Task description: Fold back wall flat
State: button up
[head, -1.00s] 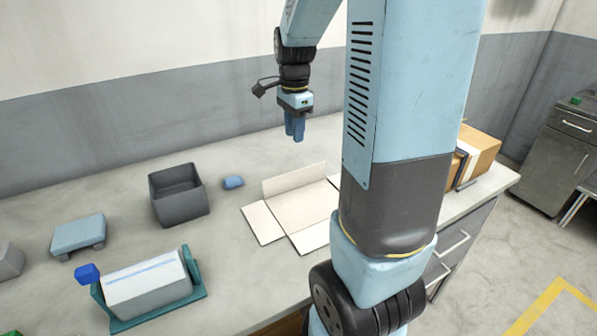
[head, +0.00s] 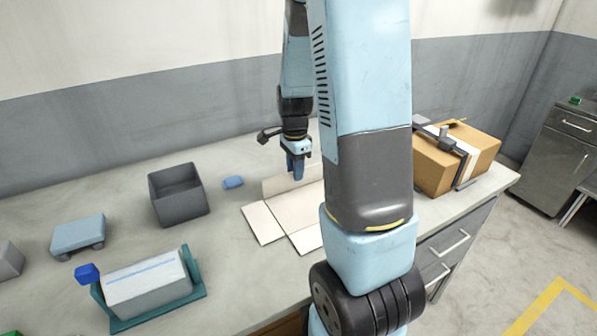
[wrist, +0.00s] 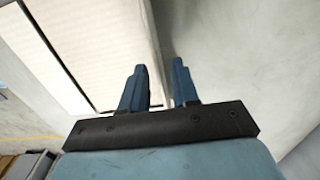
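A cream cardboard carton (head: 285,218) lies opened out on the worktop, its front and left flaps down flat. Its back wall (head: 278,185) stands up along the far edge; its right part is hidden behind my arm in the head view. My gripper (head: 296,178) points down at the back wall, near its top edge. In the wrist view the blue fingers (wrist: 160,68) are apart with a gap between them. The carton (wrist: 85,35) lies left of them and the wall's pale edge (wrist: 151,45) runs towards the gap. I cannot tell whether they touch it.
A grey open bin (head: 180,205) and a small blue block (head: 233,182) stand left of the carton. A teal cradle (head: 196,275) holds a white box (head: 148,283) at the front left. A brown box (head: 478,157) stands at the right. My arm blocks the carton's right side.

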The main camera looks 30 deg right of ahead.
jog(key=shift+f, duration=0.7)
jog(key=shift+c, duration=0.2)
grip_shut()
